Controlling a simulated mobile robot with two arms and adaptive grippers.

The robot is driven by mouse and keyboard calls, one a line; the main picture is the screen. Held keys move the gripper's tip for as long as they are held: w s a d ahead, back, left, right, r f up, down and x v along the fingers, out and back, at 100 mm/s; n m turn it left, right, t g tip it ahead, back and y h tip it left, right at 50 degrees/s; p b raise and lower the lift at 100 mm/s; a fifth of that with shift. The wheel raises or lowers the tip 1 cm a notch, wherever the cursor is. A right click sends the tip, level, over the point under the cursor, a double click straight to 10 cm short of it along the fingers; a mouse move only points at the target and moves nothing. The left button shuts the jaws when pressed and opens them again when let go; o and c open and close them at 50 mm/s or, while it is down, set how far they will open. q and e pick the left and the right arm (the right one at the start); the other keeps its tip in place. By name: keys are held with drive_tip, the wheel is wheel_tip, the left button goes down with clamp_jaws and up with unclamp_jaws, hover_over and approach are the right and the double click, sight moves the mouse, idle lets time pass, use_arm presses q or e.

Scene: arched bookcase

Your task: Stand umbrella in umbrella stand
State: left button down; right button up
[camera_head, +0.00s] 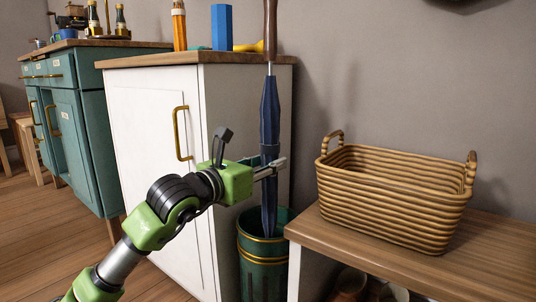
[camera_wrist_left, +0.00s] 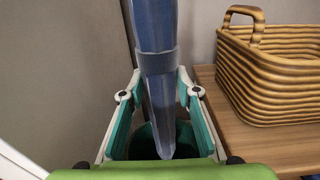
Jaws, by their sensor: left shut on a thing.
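A folded navy umbrella (camera_head: 269,112) with a brown handle is upright in the head view. My left gripper (camera_head: 270,168) is shut on its middle part. The green umbrella stand (camera_head: 262,248) with gold bands is on the floor below, between the white cabinet and the bench. The umbrella's lower end reaches down to the stand's opening in the head view; how deep it sits is hard to tell. In the left wrist view the umbrella (camera_wrist_left: 158,75) is between the fingers of the left gripper (camera_wrist_left: 158,105), with the dark stand opening behind. My right gripper is not in view.
A white cabinet (camera_head: 150,130) stands directly left of the stand. A wooden bench (camera_head: 340,245) with a wicker basket (camera_head: 395,195) is close on the right. A blue hexagonal object (camera_head: 221,27) and an orange pencil-shaped object (camera_head: 179,27) stand on the cabinet top.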

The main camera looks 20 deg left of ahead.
use_arm(q)
drive_tip(key=shift+f, duration=4.9)
drive_tip(key=c, duration=1.5)
unclamp_jaws()
drive_tip(key=shift+o, duration=0.2)
drive_tip(key=shift+f, duration=0.15)
approach(264, 204)
drive_tip(key=shift+s, duration=0.3)
